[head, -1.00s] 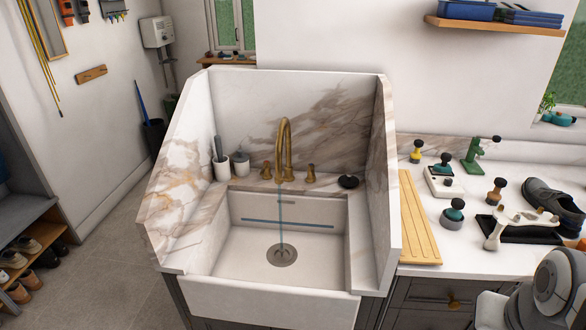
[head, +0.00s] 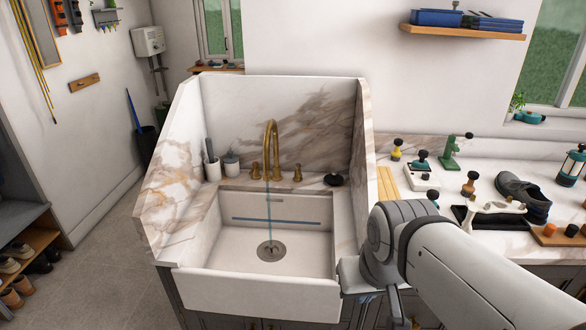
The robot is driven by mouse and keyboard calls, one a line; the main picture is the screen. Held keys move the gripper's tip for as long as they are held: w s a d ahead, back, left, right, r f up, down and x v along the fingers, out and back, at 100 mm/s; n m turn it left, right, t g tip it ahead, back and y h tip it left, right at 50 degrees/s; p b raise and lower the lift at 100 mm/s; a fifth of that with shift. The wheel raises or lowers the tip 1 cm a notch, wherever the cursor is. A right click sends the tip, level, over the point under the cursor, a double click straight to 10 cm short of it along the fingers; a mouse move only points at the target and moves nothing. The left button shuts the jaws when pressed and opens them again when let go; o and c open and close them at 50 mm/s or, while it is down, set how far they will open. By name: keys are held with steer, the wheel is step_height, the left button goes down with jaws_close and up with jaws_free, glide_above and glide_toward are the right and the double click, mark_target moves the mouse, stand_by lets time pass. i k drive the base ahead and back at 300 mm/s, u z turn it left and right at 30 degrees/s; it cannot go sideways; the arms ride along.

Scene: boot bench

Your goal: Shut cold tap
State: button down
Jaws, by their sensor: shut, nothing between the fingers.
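A white marble-clad sink (head: 255,295) stands in the middle. At its back is a brass arched spout (head: 271,140) with two brass tap handles. The left handle (head: 256,171) and the right handle (head: 297,173) flank the spout. A thin bluish stream of water (head: 268,215) falls from the spout to the drain (head: 271,251). I cannot tell which handle is the cold one. My gripper (head: 367,302) is low at the sink's front right corner, away from both handles. It is largely hidden by my wrist; it is shut and empty.
A grey lidded jar (head: 231,163) and a brush holder (head: 212,168) stand left of the taps. A dark round item (head: 334,180) lies right. High marble side walls enclose the sink. The right worktop holds a wooden board (head: 387,184), several stampers and a shoe (head: 522,194).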

mark_target(298, 166)
steer(key=i, duration=1)
steer(key=u, duration=0.05)
